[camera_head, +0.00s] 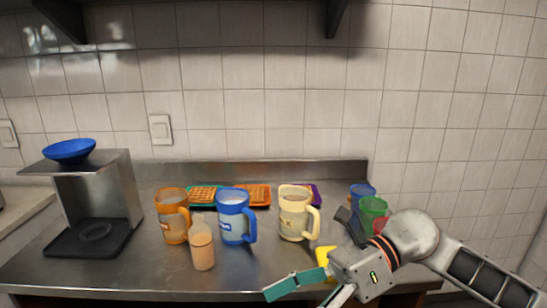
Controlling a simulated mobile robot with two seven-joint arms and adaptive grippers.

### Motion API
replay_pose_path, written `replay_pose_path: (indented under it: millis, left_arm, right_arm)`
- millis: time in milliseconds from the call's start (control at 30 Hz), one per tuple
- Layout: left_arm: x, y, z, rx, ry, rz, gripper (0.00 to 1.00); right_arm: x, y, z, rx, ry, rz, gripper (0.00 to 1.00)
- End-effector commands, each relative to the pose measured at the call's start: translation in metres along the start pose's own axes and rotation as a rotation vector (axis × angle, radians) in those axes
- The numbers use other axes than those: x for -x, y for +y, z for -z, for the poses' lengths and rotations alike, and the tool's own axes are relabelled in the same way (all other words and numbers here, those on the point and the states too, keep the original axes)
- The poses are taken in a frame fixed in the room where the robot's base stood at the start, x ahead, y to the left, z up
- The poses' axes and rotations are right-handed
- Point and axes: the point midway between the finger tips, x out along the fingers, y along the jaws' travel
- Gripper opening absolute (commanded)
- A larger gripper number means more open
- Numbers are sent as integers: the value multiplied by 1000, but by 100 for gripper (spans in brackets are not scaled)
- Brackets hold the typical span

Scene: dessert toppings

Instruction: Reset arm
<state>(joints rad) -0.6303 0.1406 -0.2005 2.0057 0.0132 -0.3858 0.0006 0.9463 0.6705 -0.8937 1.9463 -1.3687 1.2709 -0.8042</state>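My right gripper (301,297) reaches in from the right over the front edge of the steel counter (130,271). My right arm bends in front of the counter's right end. My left gripper is not in the picture.
An orange mug (172,222), blue mug (232,220), cream mug (293,216) and peach bottle (202,248) stand mid-counter, with waffles on trays behind. A yellow object (325,254) is partly hidden by my gripper. Colored cups (372,206) stand right; a machine (101,180) stands left.

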Motion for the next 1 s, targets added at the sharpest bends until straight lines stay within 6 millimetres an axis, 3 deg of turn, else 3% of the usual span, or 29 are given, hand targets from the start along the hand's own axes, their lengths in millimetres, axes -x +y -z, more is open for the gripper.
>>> replay_pose_path:
  millis: [133, 300, 433, 533, 667, 767, 900, 1000]
  left_arm:
    - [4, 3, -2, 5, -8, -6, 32]
    - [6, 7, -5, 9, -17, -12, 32]
    - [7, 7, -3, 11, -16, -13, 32]
    - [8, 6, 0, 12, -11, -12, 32]
    - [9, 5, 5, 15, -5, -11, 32]
    - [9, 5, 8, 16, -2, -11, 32]
    - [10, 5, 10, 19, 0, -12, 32]
    - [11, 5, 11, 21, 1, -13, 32]
  right_arm:
    - [-18, 6, -26, -201, -286, -103, 86]
    - [-11, -9, -46, -476, -611, -186, 86]
    - [7, -36, -44, -718, -857, -232, 86]
    - [25, -64, -27, -918, -1045, -253, 86]
    - [47, -102, 19, -1197, -1284, -267, 86]
    - [61, -129, 73, -1419, -1464, -262, 86]
    - [69, -152, 166, -1727, -1702, -237, 86]
    - [68, -154, 236, -1926, -1850, -205, 86]
